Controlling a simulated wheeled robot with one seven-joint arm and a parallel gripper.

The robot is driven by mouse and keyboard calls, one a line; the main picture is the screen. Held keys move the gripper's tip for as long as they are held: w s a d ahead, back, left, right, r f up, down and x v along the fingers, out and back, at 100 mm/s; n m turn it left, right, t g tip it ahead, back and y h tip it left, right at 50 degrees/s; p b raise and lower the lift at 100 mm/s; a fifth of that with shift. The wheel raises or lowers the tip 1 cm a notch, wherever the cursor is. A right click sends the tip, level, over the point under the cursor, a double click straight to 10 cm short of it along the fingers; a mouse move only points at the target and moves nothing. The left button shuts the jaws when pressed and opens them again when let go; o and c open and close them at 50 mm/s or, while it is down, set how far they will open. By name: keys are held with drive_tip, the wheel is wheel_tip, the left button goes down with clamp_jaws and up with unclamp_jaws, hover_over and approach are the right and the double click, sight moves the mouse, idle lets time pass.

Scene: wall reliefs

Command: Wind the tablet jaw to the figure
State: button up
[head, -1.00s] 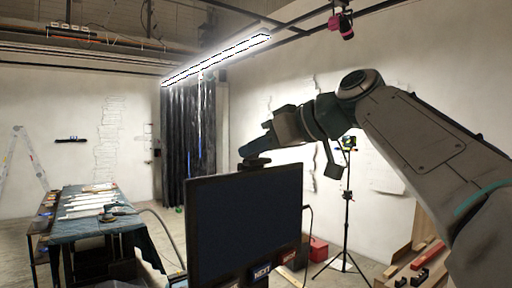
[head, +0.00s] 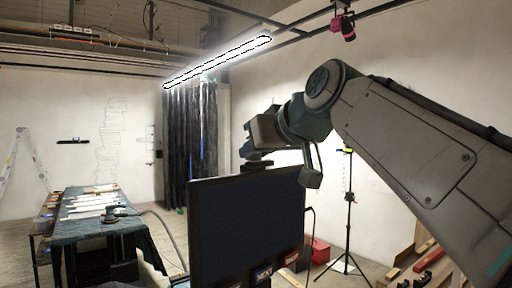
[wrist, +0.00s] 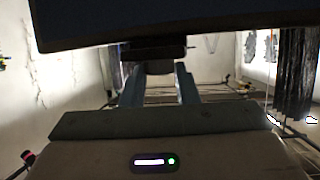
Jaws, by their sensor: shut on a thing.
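The tablet (head: 247,225) stands upright in the middle of the head view with a dark, blank screen. A small black jaw piece (head: 256,165) sits on its top edge. My gripper (head: 257,150) is just above that piece, its fingers partly hidden by my wrist. In the wrist view the tablet (wrist: 180,20) fills the top, upside down, with the black jaw piece (wrist: 155,50) at its edge. My gripper's two fingers (wrist: 159,85) are shut on a small dark knob (wrist: 160,67) beside the jaw piece. No figure or scale mark is readable.
A long cloth-covered table (head: 95,225) with pale strips stands at left. A tripod stand (head: 347,220) and a red box (head: 319,251) are behind the tablet at right. Wooden pieces (head: 420,265) lie low at right. A dark curtain (head: 190,145) hangs at the back.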

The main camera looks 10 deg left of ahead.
drive_tip(key=shift+s+a+m+t+h+p, duration=0.1)
drive_tip(key=shift+m+t+h+p, duration=0.3)
drive_tip(key=shift+m+h, duration=0.2)
drive_tip(key=shift+f+m+h, duration=0.15)
drive_tip(key=shift+m+h, duration=0.15)
drive_tip(key=o, duration=1)
drive_tip(key=shift+s, duration=0.15)
drive_tip(key=b+v, duration=0.2)
drive_tip(key=v, duration=1.1)
drive_tip(key=shift+s+d+b, duration=0.25)
drive_tip(key=shift+s+b, duration=0.05)
